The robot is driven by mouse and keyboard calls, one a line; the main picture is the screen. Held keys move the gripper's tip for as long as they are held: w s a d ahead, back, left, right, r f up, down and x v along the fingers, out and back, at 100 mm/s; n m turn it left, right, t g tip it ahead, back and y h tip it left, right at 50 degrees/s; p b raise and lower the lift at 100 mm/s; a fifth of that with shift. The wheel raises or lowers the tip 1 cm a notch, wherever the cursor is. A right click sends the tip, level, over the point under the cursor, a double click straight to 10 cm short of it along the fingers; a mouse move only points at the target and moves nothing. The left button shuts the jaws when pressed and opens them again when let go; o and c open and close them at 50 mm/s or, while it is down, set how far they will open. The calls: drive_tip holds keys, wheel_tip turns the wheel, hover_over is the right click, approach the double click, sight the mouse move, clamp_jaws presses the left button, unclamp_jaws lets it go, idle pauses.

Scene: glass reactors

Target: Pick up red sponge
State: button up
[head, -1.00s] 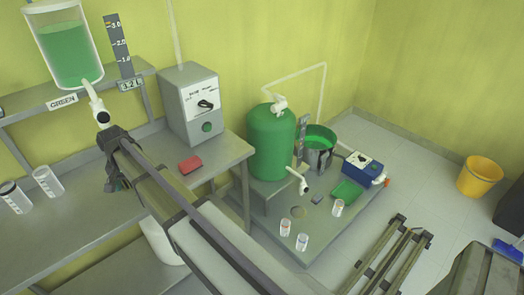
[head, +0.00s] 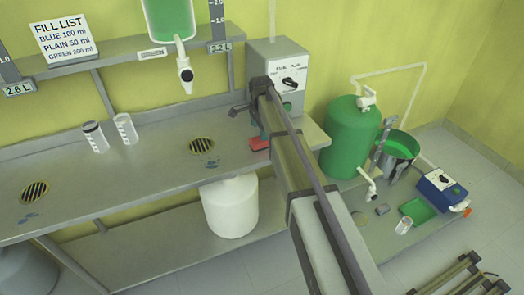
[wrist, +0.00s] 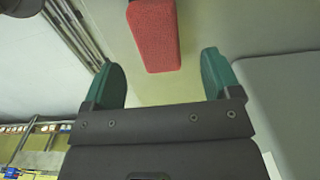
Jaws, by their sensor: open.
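The red sponge (head: 259,144) lies on the grey bench, near its right end and in front of the grey control box. In the wrist view the red sponge (wrist: 153,35) shows at the top, beyond the fingertips and roughly between their lines. My gripper (wrist: 165,75) has two green fingers spread apart with nothing between them. In the head view my arm reaches over the bench edge, and its end is by the control box, just above and right of the sponge. The fingers are mostly hidden there.
The grey control box (head: 277,75) stands close behind the sponge. Two clear cylinders (head: 125,128) stand on the bench to the left, with a drain (head: 201,145) between them and the sponge. A green tank (head: 350,138) stands right of the bench.

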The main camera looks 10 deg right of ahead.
sight(261, 142)
drive_tip(key=shift+f, duration=0.3)
wheel_tip(261, 142, down, 5)
drive_tip(key=b, duration=0.5)
drive_tip(key=shift+s+d+f, duration=0.1)
drive_tip(key=shift+s+f, duration=0.05)
drive_tip(key=shift+f, duration=0.05)
drive_tip(key=shift+r, duration=0.25)
drive_tip(key=c, duration=1)
